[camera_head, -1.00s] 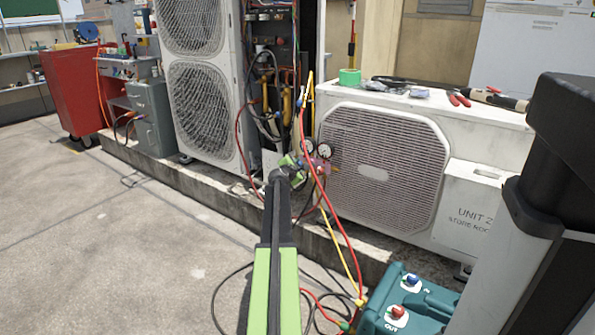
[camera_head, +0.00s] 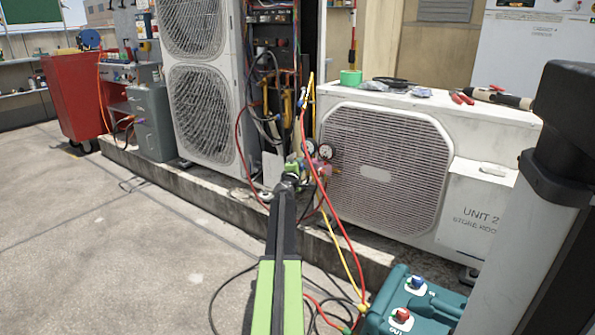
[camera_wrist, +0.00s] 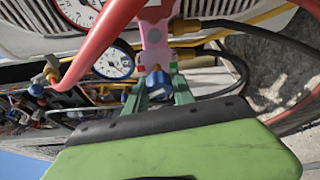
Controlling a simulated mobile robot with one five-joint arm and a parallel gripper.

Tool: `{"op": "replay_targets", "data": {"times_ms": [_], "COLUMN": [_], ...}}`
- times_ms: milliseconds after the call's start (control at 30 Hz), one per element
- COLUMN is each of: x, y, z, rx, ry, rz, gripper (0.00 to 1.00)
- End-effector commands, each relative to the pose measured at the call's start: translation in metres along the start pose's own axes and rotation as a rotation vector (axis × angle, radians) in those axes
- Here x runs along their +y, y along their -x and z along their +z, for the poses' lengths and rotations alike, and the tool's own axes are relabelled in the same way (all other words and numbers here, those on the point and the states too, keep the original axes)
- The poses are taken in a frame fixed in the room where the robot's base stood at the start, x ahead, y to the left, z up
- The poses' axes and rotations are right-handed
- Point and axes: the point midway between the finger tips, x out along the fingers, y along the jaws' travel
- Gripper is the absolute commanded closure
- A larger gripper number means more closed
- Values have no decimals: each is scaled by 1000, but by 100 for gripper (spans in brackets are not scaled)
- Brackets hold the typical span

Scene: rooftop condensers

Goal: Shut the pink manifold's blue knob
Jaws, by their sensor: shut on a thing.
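The pink manifold (camera_wrist: 155,34) shows in the wrist view, with dial gauges (camera_wrist: 112,60) and hoses around it. It is small in the head view (camera_head: 325,152), in front of the grey grille. The blue knob (camera_wrist: 158,82) is at the manifold's near end, between the two green fingers of my gripper (camera_wrist: 157,76). The fingers are closed on the knob's sides. In the head view my gripper (camera_head: 296,166) reaches the manifold. The arm hides part of the fingers there, and the knob's exact turn is hard to tell.
A red hose (camera_head: 335,225) and a yellow hose (camera_head: 342,255) hang beside my arm down to a teal machine (camera_head: 440,302) at the lower right. The white condenser (camera_head: 470,125) stands behind the manifold. Open concrete floor (camera_head: 120,260) lies to the left.

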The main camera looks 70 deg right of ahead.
Motion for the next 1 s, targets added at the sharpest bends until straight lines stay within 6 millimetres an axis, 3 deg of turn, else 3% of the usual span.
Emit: {"op": "replay_targets", "data": {"times_ms": [400, 433, 567, 867, 1000], "x": [2, 2, 2, 1, 1], "y": [0, 0, 0, 1, 17], "z": [-4, -4, -3, -1, 0], "rx": [10, 10, 7, 3, 3], "ry": [-4, -4, -4, -4, -4], "rz": [5, 6, 5, 3, 3], "gripper": [100, 66, 49, 48, 48]}}
